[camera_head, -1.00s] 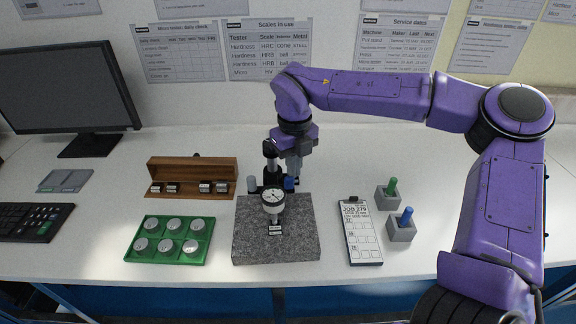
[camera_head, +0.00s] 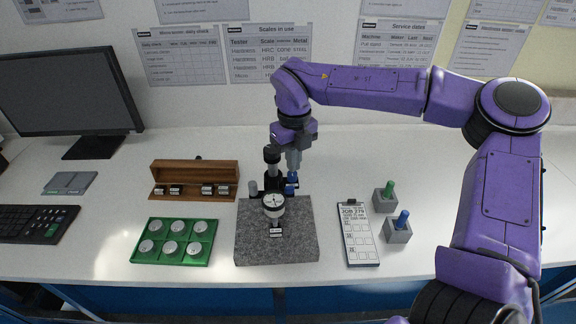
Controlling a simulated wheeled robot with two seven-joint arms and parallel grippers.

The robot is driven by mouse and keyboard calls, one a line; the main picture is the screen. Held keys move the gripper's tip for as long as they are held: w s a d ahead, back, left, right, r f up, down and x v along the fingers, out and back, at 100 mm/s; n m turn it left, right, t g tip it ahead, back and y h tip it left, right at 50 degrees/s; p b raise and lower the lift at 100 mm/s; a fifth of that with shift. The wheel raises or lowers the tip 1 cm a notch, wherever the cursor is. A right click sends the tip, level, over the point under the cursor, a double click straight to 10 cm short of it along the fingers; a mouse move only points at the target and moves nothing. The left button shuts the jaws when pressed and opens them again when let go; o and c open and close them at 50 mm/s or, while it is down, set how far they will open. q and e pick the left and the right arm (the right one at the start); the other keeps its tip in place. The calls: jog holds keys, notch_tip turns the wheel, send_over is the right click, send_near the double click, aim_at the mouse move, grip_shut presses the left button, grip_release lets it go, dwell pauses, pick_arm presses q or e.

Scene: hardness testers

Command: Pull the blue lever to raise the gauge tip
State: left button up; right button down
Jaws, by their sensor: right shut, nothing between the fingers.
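The dial gauge (camera_head: 273,204) hangs from a black stand at the rear of a speckled grey granite block (camera_head: 277,247). A small block lies below its tip; whether they touch is too small to tell. The blue lever (camera_head: 291,178) shows at the right of the stand, partly hidden by my right gripper (camera_head: 293,164). That gripper reaches down from my purple arm, its fingers shut and empty, right at the lever. I cannot tell whether they touch. My left gripper is not in view.
A green tray (camera_head: 150,261) with several metal discs and a wooden rack (camera_head: 194,168) stand left. A clipboard (camera_head: 358,234) and two grey blocks with a green peg (camera_head: 389,188) and a blue peg (camera_head: 402,219) stand right. A monitor (camera_head: 70,95) is far left.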

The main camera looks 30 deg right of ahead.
notch_tip(320, 180, up, 5)
jog(key=p, duration=0.4)
jog(key=shift+s+r, duration=0.1)
